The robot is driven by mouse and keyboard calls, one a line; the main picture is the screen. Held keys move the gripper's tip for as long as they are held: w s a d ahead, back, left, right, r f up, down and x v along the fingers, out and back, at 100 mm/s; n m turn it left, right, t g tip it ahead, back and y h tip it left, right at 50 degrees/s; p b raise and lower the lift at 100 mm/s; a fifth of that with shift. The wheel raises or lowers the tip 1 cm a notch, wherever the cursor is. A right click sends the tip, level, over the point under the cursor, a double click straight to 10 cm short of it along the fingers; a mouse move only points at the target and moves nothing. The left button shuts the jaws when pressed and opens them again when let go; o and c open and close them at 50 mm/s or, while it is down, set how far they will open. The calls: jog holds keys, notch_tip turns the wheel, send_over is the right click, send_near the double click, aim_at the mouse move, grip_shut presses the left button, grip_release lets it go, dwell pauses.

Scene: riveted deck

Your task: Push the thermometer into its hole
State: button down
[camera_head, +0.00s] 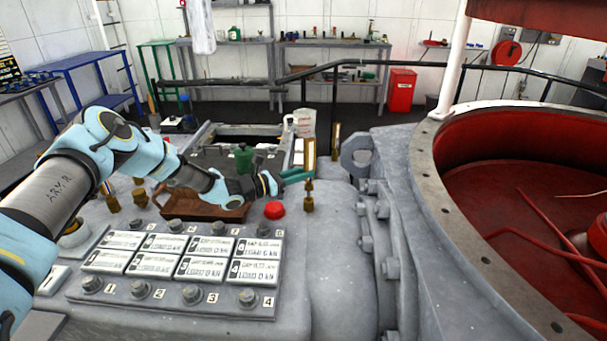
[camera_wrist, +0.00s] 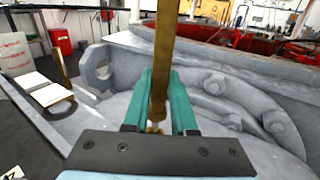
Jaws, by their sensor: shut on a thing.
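My gripper (camera_head: 298,176) reaches right from my arm over the grey riveted deck, its green fingers shut on the thermometer, a brass upright piece (camera_head: 308,185). In the wrist view the thermometer (camera_wrist: 164,50) rises as a brass bar between the green fingers (camera_wrist: 160,105) and runs off the top edge. A brass fitting (camera_head: 308,204) shows directly below the fingers on the deck, in line with the thermometer. Its hole is hidden, and I cannot tell how deep the thermometer sits.
A red knob (camera_head: 274,210) stands left of the fitting. A brown wooden tray (camera_head: 203,211), brass fittings (camera_head: 140,197) and a labelled panel (camera_head: 180,262) lie left and in front. A lifting eye (camera_head: 356,158) and large bolts are at right, beside the red-lined round opening (camera_head: 520,170).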

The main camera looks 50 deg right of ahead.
aim_at(307, 184)
jog(key=shift+f+b, duration=2)
jog(key=shift+f, duration=0.1)
dwell(0.9)
jog(key=c, duration=0.6)
grip_release()
jog(key=shift+c, duration=0.2)
jog(key=b+v, duration=0.2)
jog(key=v, duration=0.9)
jog(key=shift+b, duration=0.4)
jog(key=shift+d, duration=0.1)
